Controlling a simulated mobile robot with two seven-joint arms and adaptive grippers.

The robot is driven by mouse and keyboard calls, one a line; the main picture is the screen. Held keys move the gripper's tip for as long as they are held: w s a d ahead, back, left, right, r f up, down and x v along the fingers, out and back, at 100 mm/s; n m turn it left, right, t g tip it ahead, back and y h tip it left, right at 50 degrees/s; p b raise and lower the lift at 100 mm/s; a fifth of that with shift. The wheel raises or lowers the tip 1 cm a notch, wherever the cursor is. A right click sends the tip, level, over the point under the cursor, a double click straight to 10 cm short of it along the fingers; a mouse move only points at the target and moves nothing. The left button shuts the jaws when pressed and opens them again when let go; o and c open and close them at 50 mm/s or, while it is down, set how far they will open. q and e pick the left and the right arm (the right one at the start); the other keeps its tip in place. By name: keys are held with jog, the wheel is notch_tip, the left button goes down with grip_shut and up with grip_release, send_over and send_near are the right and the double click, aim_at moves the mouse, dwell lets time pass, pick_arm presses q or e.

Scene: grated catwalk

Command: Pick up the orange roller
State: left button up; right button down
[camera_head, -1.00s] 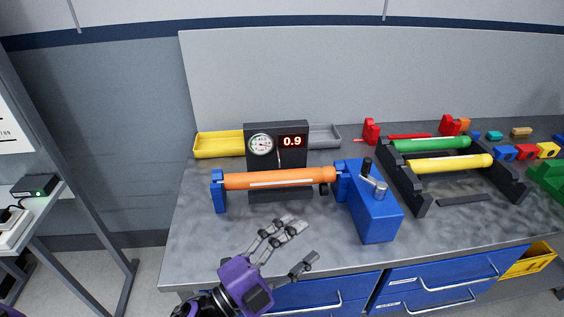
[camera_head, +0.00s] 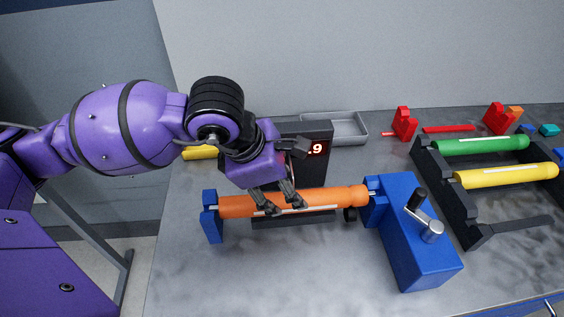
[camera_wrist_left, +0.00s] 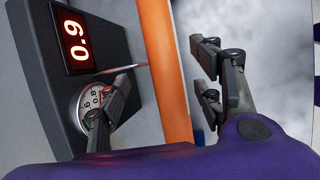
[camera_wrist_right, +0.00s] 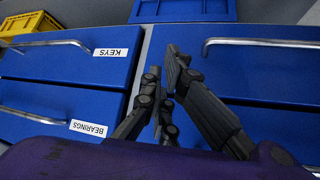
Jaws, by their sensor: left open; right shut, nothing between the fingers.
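The orange roller (camera_head: 235,206) lies level in a blue holder, between a blue end support (camera_head: 212,222) at left and a blue block with a crank (camera_head: 418,245) at right. My left gripper (camera_head: 284,205) is open above and over the roller's middle, its fingers pointing down. In the left wrist view the roller (camera_wrist_left: 165,65) runs between the spread fingers (camera_wrist_left: 160,85), with a gap on both sides. Whether a finger touches it cannot be told. My right gripper (camera_wrist_right: 166,88) is shut and empty in front of the blue drawers, out of the head view.
A dark gauge box (camera_wrist_left: 30,85) reading 0.9 stands close behind the roller, beside one left finger. A black rack (camera_head: 468,232) with green (camera_head: 480,145) and yellow rollers (camera_head: 505,175) stands at right. Blue drawers (camera_wrist_right: 70,55) fill the right wrist view. The table front is clear.

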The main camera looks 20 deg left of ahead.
pick_arm(q)
jog(key=x, duration=0.6)
jog(key=shift+s+f+p, duration=0.3)
jog(key=shift+f, duration=0.15)
jog(key=shift+a, duration=0.1)
jog(key=shift+r, duration=0.1)
grip_shut()
